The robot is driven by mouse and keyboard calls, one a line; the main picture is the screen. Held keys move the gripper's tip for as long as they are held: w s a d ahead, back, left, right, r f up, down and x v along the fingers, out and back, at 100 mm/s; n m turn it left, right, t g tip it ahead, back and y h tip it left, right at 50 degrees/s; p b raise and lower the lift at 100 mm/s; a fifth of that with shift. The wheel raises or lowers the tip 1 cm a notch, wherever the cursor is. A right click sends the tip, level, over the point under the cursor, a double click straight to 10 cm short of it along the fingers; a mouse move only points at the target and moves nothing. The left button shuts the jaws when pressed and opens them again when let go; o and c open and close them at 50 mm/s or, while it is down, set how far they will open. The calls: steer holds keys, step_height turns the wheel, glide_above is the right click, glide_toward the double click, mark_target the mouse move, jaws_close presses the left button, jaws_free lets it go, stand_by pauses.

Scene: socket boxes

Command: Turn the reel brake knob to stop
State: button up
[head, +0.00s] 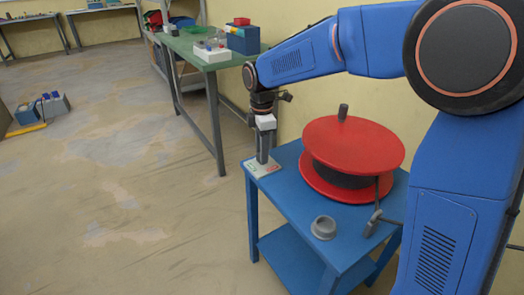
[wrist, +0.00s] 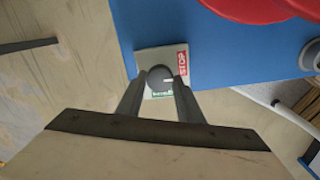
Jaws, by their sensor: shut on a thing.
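The brake knob (wrist: 158,76) is a round grey knob on a pale square plate (wrist: 146,57). Its white mark points right, roughly toward the side with the red STOP label (wrist: 182,63). A green label (wrist: 161,94) lies on the plate's lower edge. My gripper (wrist: 160,84) is shut on the knob, one finger on each side. In the head view my gripper (head: 263,155) points straight down over the plate (head: 257,170) at the blue table's left corner, and it hides the knob there.
A red reel (head: 350,143) with a dark core stands on the blue table (head: 292,200), right of the plate. A grey ring (head: 323,228) sits near the front edge. A green bench (head: 205,55) with boxes stands behind. The floor at left is mostly clear.

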steer(key=shift+n, duration=0.3)
steer(key=o, duration=1.1)
steer(key=shift+c, duration=0.2)
step_height(320, 180, up, 18)
steer(key=shift+f, duration=0.25)
steer(key=shift+d, duration=0.15)
